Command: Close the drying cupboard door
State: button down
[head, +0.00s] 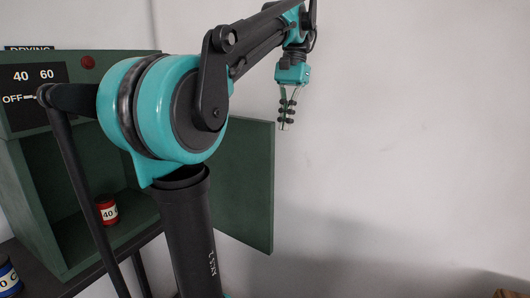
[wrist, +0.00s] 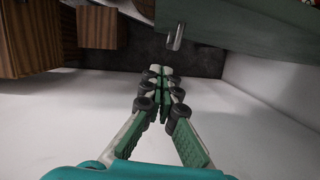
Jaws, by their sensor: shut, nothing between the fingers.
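The drying cupboard (head: 85,240) is a dark green box at the left of the head view, its front open to the inside. Its door (head: 250,190) stands wide open, reaching to the right, partly hidden behind my arm. My gripper (head: 284,127) is shut and empty, pointing down just above and beyond the door's outer top corner. In the wrist view, the shut fingertips (wrist: 160,70) are near a small metal handle (wrist: 175,38) beside a dark green panel (wrist: 245,28), which looks like the door from above. Contact cannot be told.
A red jar (head: 106,211) marked 40 stands inside the cupboard. A blue jar (head: 8,276) is at the lower left. The control panel (head: 35,92) reads 40, 60 and OFF. Brown wooden blocks (wrist: 98,28) show in the wrist view. The white wall side at right is clear.

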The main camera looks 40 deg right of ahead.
aim_at(272, 161)
jog(key=shift+s+a+f, duration=0.2)
jog(key=shift+a+f, duration=0.85)
jog(key=shift+f, duration=0.55)
jog(key=shift+s+a+f, duration=0.25)
jog(key=shift+a+f, duration=0.8)
jog(key=shift+f, duration=0.5)
jog(key=shift+s+a+f, duration=0.2)
jog(key=shift+a+f, duration=0.85)
jog(key=shift+f, duration=0.55)
